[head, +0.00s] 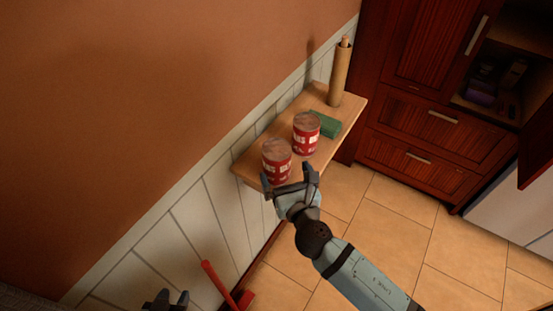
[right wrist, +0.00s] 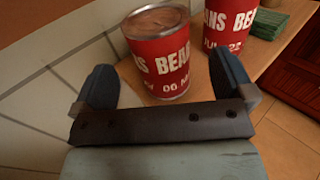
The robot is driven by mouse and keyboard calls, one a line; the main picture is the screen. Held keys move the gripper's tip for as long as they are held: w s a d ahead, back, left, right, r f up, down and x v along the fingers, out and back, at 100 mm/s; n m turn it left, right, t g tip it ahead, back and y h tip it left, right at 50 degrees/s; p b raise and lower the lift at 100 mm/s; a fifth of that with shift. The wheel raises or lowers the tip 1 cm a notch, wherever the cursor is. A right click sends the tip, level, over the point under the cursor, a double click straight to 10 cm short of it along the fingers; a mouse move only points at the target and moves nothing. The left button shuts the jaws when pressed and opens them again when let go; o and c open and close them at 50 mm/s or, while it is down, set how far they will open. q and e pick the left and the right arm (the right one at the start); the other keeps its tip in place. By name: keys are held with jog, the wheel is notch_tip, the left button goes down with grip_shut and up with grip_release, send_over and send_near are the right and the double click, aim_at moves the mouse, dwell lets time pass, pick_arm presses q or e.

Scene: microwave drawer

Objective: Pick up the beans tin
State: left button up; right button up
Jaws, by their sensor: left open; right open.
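Two red beans tins with white lettering stand upright on a wooden shelf (head: 318,163). The nearer tin (head: 276,161) is close to the shelf's near end, and the other tin (head: 306,133) stands just behind it to the right. My right gripper (head: 289,181) is open at the nearer tin, its fingers on either side of the tin's front. In the right wrist view the nearer tin (right wrist: 158,52) sits ahead of and between the open fingers, and the farther tin (right wrist: 230,22) is to the right. My left gripper (head: 166,300) is open and empty at the bottom edge.
A brown wall and white panelling run behind the shelf. A red-handled tool (head: 222,284) leans below. Dark red cabinets (head: 415,145) stand at right; the tiled floor between is clear.

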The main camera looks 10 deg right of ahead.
aim_at(277, 156)
jog(key=w, duration=0.6)
jog(key=shift+w+a+f+p, duration=0.1)
jog(key=shift+w+a+p, duration=0.15)
jog(key=shift+a+p, duration=0.15)
jog(key=shift+c, duration=0.2)
jog(key=c, duration=1.2)
notch_tip(277, 156, up, 10)
jog(key=shift+r+p, duration=0.1)
jog(key=shift+p, duration=1.1)
